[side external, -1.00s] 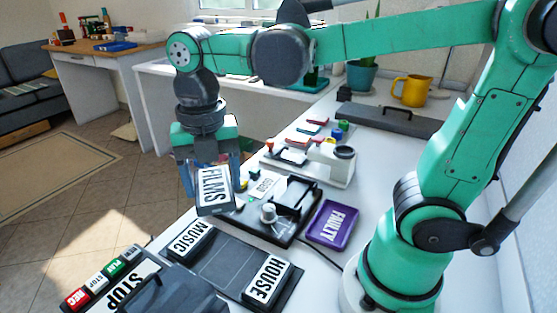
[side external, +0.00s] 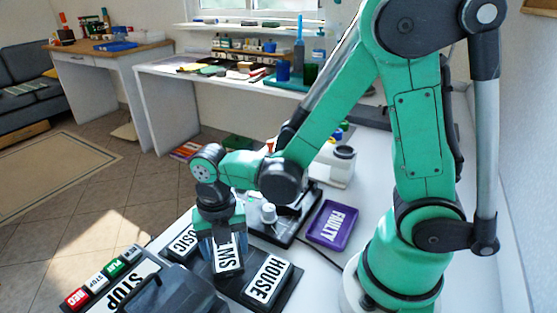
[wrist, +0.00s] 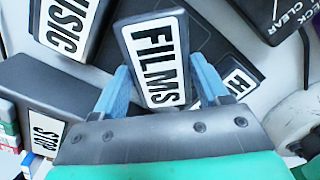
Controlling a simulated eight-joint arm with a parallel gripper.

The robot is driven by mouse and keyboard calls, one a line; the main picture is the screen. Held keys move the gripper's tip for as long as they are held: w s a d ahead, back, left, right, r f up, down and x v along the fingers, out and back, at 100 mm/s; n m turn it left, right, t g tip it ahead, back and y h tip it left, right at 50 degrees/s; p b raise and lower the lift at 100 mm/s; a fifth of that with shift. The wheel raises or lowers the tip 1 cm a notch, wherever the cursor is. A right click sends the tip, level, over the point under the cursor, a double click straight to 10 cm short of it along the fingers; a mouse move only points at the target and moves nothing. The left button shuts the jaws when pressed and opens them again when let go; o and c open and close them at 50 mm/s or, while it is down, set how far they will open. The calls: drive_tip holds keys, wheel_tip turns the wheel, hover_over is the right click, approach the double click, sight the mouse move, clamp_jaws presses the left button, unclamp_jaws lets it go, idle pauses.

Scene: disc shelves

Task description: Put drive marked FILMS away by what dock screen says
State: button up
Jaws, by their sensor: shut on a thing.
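The drive marked FILMS (side external: 229,256), a dark block with a white label, is held in my gripper (side external: 222,245). The wrist view shows it tilted between the two blue fingers (wrist: 160,82). It is over the black tray (side external: 203,267), between the drive marked MUSIC (side external: 183,243) and the drive marked HOUSE (side external: 267,277). I cannot tell whether it touches the tray. The black dock (side external: 292,222) with a grey knob is behind, partly hidden by my arm. In the wrist view, a dark panel (wrist: 281,14) reads "ECK" and "CLEAR", cut off at the edge.
A purple tray marked FAULTY (side external: 333,222) lies right of the dock. A white device (side external: 335,165) is behind.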

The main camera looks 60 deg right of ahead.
sight(225, 250)
drive_tip(key=shift+f, duration=0.65)
drive_tip(key=shift+f, duration=0.1)
drive_tip(key=o, duration=1.4)
wheel_tip(225, 250, up, 12)
drive_tip(key=d+m+t, duration=0.2)
drive_tip(key=m, duration=0.7)
drive_tip(key=d+m+t, duration=0.2)
drive_tip(key=m, duration=0.7)
drive_tip(key=d+r+m+t, duration=0.1)
drive_tip(key=m+t, duration=0.2)
drive_tip(key=m, duration=0.6)
drive_tip(key=shift+s+d, duration=0.15)
drive_tip(key=shift+d, duration=0.25)
